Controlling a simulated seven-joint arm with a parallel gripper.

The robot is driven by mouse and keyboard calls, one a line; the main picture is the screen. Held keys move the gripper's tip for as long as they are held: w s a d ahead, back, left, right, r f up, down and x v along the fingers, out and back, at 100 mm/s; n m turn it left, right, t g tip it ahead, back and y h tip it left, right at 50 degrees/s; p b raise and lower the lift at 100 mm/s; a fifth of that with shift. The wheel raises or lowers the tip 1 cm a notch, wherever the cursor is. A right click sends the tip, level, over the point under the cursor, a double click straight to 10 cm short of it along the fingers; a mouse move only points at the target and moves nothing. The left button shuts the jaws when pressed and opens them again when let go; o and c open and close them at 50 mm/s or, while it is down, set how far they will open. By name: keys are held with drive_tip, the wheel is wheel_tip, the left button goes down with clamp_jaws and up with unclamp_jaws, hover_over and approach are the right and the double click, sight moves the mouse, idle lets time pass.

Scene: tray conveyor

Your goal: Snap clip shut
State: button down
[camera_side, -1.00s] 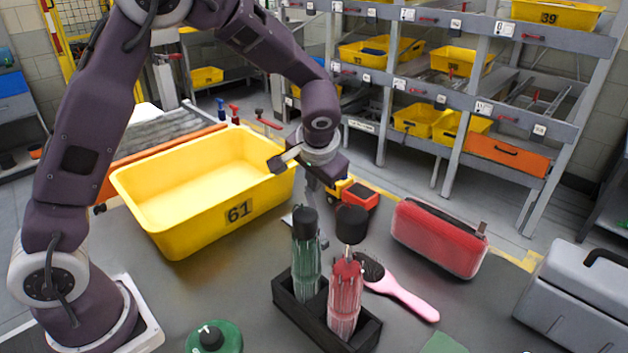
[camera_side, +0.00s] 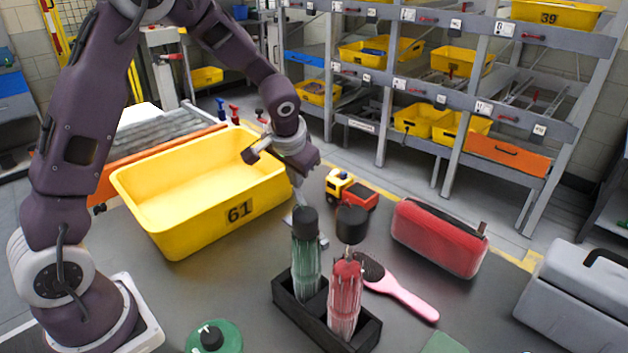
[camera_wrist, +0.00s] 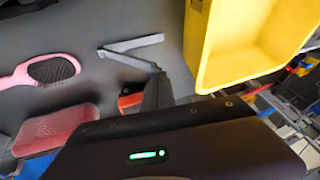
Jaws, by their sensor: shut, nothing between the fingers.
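The clip is a grey, V-shaped piece lying on the dark table. In the wrist view the clip (camera_wrist: 133,43) has its two arms spread apart, joined at the left and open to the right. In the side view the clip (camera_side: 324,242) is mostly hidden behind the green bottle. My gripper (camera_side: 298,196) is shut and empty, pointing down beside the yellow bin's right end. In the wrist view my gripper's fingers (camera_wrist: 157,82) overlap the end of the clip's lower arm. I cannot tell whether they touch it.
The yellow bin (camera_side: 190,232) marked 61 stands left of my gripper. A toy truck (camera_side: 352,192), red case (camera_side: 438,238), pink hairbrush (camera_side: 400,294) and black holder (camera_side: 362,338) with green (camera_side: 305,262) and red (camera_side: 345,298) bottles stand to the right.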

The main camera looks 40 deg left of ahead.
drive_tip(key=shift+h, duration=0.7)
drive_tip(key=shift+a+f, duration=3.45)
drive_tip(key=shift+f, duration=0.1)
drive_tip(key=shift+d+r, duration=0.15)
drive_tip(key=shift+d, duration=0.65)
drive_tip(key=shift+r, duration=0.1)
drive_tip(key=s+a+r, duration=0.3)
drive_tip(key=r, duration=0.9)
drive_tip(key=shift+s, duration=0.15)
